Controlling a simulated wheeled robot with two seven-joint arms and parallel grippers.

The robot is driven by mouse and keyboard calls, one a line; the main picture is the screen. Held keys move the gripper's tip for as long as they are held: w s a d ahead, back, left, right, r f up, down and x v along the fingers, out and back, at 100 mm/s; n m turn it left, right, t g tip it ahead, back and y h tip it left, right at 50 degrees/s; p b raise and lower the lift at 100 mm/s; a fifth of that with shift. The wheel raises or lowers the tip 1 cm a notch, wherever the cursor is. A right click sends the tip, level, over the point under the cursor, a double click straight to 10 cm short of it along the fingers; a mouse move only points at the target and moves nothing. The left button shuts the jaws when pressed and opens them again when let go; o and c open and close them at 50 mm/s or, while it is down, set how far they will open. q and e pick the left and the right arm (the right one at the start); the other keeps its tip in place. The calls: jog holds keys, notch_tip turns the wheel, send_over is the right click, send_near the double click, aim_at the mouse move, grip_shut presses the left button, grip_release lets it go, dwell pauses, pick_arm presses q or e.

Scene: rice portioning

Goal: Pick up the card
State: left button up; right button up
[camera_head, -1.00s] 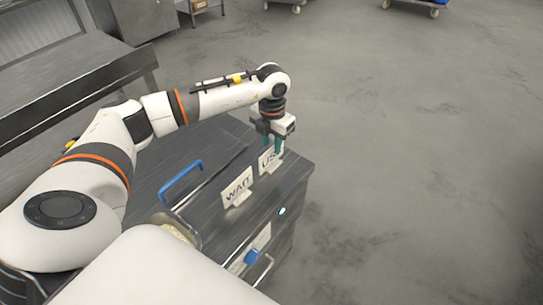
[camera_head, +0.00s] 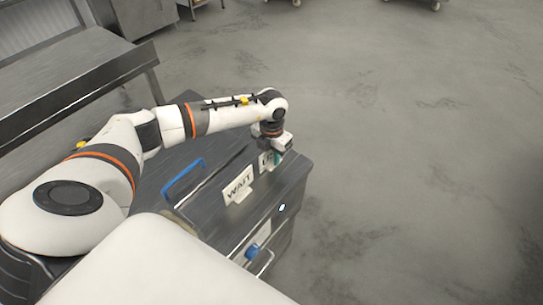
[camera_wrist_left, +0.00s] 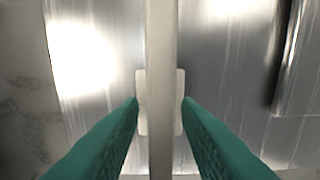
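A white card (camera_head: 265,161) stands upright near the far right corner of the dark metal cabinet top, its lettering partly hidden. My left gripper (camera_head: 275,155) is over this card, pointing down. In the left wrist view, the card (camera_wrist_left: 162,60) shows edge-on as a pale upright strip over a small white base plate (camera_wrist_left: 142,104). The two teal fingers are apart, one on each side of the strip; they look open around it, with small gaps. A second white card (camera_head: 238,185), reading "WAIT", stands beside it, nearer to me. My right gripper is not in view.
The cabinet (camera_head: 222,228) has a blue-handled bar (camera_head: 182,176) on top, left of the cards, and a blue knob (camera_head: 252,252) at its front. A metal bench (camera_head: 85,72) stands at the back left. Open grey floor lies to the right.

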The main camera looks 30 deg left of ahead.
pick_arm(q)
jog(key=shift+f, duration=0.25)
dwell(0.3)
grip_shut()
